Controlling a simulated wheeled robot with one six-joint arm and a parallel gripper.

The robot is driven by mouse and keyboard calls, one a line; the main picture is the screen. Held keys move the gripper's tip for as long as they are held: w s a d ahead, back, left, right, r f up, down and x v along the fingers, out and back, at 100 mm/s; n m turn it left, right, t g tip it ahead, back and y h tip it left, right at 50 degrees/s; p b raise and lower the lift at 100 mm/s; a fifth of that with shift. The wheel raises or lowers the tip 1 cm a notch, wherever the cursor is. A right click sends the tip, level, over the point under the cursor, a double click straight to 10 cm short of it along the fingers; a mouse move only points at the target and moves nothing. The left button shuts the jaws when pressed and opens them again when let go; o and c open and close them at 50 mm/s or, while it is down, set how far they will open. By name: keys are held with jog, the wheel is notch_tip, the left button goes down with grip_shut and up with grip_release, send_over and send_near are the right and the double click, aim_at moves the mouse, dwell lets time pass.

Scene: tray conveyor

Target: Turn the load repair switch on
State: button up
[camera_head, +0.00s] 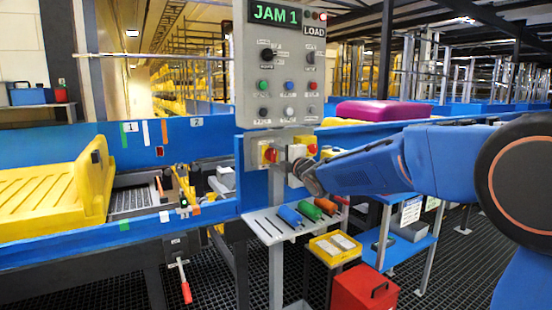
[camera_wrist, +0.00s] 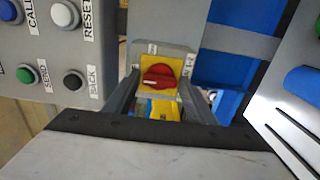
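A red rotary knob on a yellow plate (camera_wrist: 158,77) shows straight ahead in the wrist view. My gripper (camera_wrist: 157,92) is open, with one finger on each side of this switch; I see no clear contact. The switch labels are too small to read.
The control panel (camera_head: 281,90) with several buttons and a lit red lamp stands above. A tool shelf (camera_head: 270,232) with coloured handles juts out below. A yellow tray (camera_head: 50,200) sits on the conveyor at left. A red box (camera_head: 362,288) stands below.

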jog(key=c, duration=0.6)
jog(key=shift+m, duration=0.3)
jog(key=m, duration=0.3)
jog(key=shift+m, duration=0.3)
jog(key=m, duration=0.3)
jog(key=shift+m, duration=0.4)
jog(key=m, duration=0.5)
jog(key=shift+f, duration=0.1)
jog(key=shift+m, duration=2.4)
